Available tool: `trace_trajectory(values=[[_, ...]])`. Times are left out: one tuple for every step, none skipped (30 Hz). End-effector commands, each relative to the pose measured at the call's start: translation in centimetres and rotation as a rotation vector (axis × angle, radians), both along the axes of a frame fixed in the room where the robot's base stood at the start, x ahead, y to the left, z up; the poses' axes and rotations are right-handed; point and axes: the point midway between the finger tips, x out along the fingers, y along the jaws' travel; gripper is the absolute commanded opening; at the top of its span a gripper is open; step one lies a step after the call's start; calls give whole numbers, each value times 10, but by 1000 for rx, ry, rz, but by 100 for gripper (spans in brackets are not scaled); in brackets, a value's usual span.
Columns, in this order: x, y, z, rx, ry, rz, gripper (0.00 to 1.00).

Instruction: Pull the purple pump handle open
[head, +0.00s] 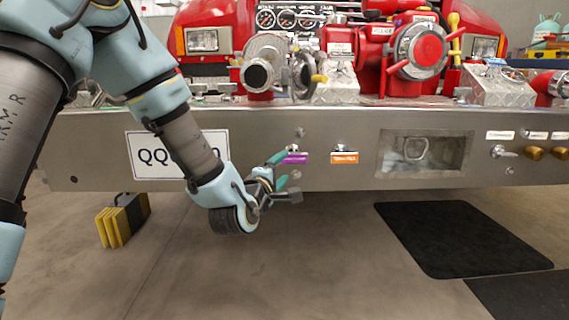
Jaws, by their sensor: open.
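The purple pump handle (295,158) is a small purple piece on the front face of the silver bumper (330,125), left of an orange labelled one. My gripper (283,169) is open in front of the bumper, just left of and below the purple handle. Its upper teal finger overlaps the left end of the purple piece in the picture. The lower finger is below it. I cannot tell whether either finger touches the handle. Part of the handle is hidden behind the upper finger.
An orange labelled handle (344,158) sits right of the purple one. A recessed box (424,153) and several knobs are further right. A licence plate (150,153) is partly behind my arm. Yellow-and-black wheel chocks (122,219) and a black mat (455,238) lie on open floor.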

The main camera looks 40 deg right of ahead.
Motion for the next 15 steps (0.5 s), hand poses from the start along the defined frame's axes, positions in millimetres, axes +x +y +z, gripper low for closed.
trace_trajectory(values=[[5,-8,-1,-2,-1,1,70],[8,-13,-1,-3,-1,1,70],[11,-20,-2,-1,-2,0,70],[14,-26,-1,-2,-2,1,70],[16,-31,-1,-1,-2,0,70],[20,-37,-2,-1,-2,0,70],[22,-42,-2,-1,-2,0,70],[25,-46,-2,0,-1,0,70],[28,-52,-2,0,-1,1,70],[30,-56,-2,0,-1,1,70],[32,-59,-1,0,-2,1,70],[34,-63,-1,1,-2,0,70],[36,-66,-1,1,-2,0,70],[37,-68,-1,1,-2,0,70],[38,-71,-1,1,-2,0,70]])
